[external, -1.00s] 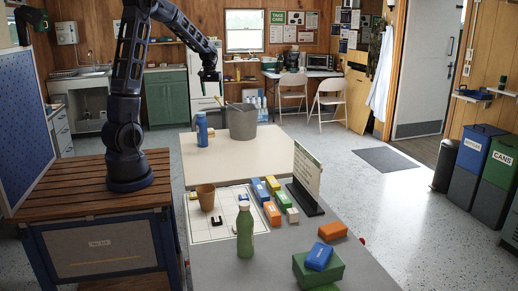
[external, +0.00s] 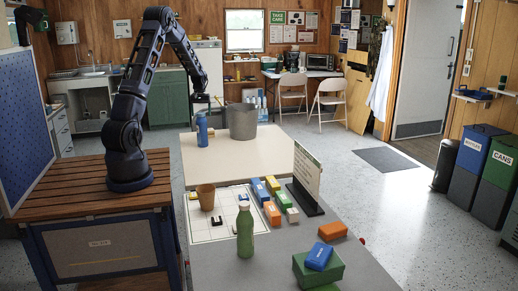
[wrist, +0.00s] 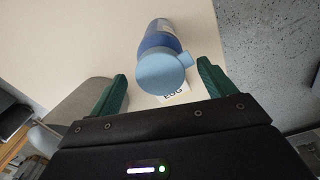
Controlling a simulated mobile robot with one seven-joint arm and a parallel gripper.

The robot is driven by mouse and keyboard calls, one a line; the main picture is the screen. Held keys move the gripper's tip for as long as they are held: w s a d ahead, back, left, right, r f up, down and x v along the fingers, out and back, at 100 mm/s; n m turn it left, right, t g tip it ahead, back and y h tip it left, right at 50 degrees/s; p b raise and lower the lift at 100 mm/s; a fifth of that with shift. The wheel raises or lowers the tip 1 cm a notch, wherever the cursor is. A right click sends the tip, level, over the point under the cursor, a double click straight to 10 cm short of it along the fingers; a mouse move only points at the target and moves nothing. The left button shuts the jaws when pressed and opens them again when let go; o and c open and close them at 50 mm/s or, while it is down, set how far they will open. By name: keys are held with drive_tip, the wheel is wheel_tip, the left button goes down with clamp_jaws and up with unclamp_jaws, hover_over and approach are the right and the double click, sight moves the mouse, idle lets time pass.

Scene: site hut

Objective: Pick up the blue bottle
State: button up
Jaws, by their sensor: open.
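The blue bottle (external: 202,131) stands upright on the far part of the pale table, left of a grey bucket. In the wrist view the blue bottle (wrist: 163,70) shows from above, with a light blue lid and a loop on its right side. My gripper (external: 202,104) is just above the bottle in the external view. In the wrist view its green fingers (wrist: 162,78) are open and empty, one on each side of the lid in the picture. I cannot tell the exact height gap.
A white lettered label (wrist: 175,98) lies partly hidden beside the bottle. A green bottle (external: 245,230), brown cup (external: 206,197), coloured blocks and upright sign (external: 307,175) are nearer.

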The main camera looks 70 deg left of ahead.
sight(201, 121)
drive_tip(key=shift+s+d+f, duration=0.1)
drive_tip(key=shift+d+f, duration=0.05)
drive_tip(key=shift+f, duration=2.95)
drive_tip(key=c, duration=1.7)
drive_tip(key=shift+r, duration=0.2)
